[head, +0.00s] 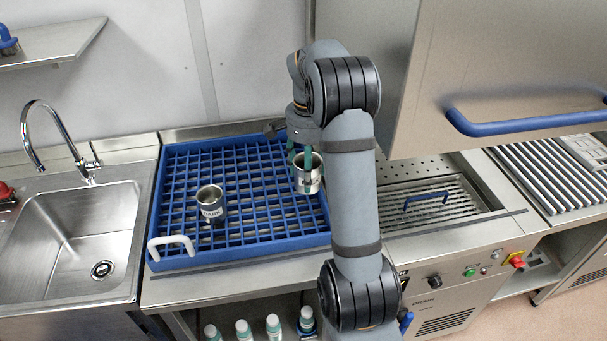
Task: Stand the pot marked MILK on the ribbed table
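A steel pot (311,184) is at the right side of the blue grid rack, partly behind my arm. Its marking is too small and covered to read. My gripper (300,168) points down at this pot, with its green fingers at the pot's rim and side. The frame does not show clearly whether they grip it, or whether the pot touches the rack.
The blue grid rack (157,205) has a white handle (171,245). A slatted drain bay (465,208) with a blue handle lies between rack and ribbed table. A large steel hood (500,65) with a blue bar overhangs them. A sink (75,235) is left; bottles stand below.

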